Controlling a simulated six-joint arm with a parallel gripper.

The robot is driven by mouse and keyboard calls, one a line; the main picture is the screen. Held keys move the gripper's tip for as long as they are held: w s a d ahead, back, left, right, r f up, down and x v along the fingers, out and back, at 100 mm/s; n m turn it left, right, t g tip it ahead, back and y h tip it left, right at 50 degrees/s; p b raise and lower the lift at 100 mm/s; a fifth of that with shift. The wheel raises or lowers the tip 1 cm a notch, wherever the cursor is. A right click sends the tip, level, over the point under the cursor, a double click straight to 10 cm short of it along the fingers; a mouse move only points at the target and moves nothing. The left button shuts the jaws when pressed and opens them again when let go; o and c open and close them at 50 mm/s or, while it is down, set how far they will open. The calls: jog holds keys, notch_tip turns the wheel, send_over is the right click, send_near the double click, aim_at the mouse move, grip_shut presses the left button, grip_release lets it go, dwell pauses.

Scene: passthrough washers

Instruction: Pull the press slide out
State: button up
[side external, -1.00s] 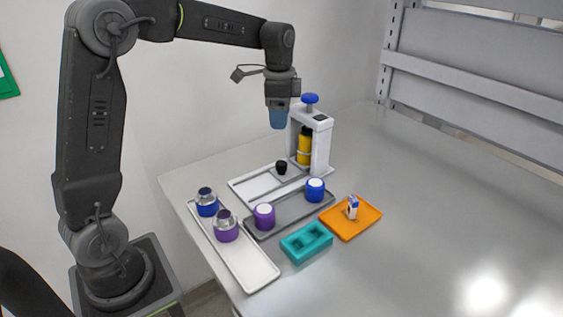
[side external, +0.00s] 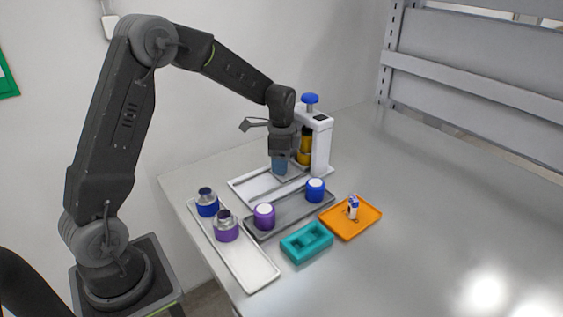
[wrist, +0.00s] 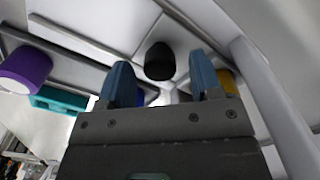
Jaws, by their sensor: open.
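The press (side external: 321,146) is a white frame with a blue knob (side external: 310,98) on top and a yellow cylinder (side external: 304,158) inside. Its slide (side external: 262,187) is a flat white plate in front of it. The black slide knob (wrist: 160,61) shows in the wrist view between and beyond my fingertips; in the side view my gripper hides it. My gripper (side external: 279,168) is open, with its blue fingers pointing down just above the slide. The fingers (wrist: 160,80) stand on either side of the knob in the wrist view; I cannot tell whether they touch it.
A grey tray (side external: 290,213) holds a purple-sided jar (side external: 264,216) and a blue one (side external: 315,190). A white tray (side external: 250,272) holds two metal-topped jars (side external: 207,202). The table's right side is clear.

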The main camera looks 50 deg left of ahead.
jog(key=shift+f, duration=0.4)
jog(key=shift+c, duration=0.2)
grip_shut()
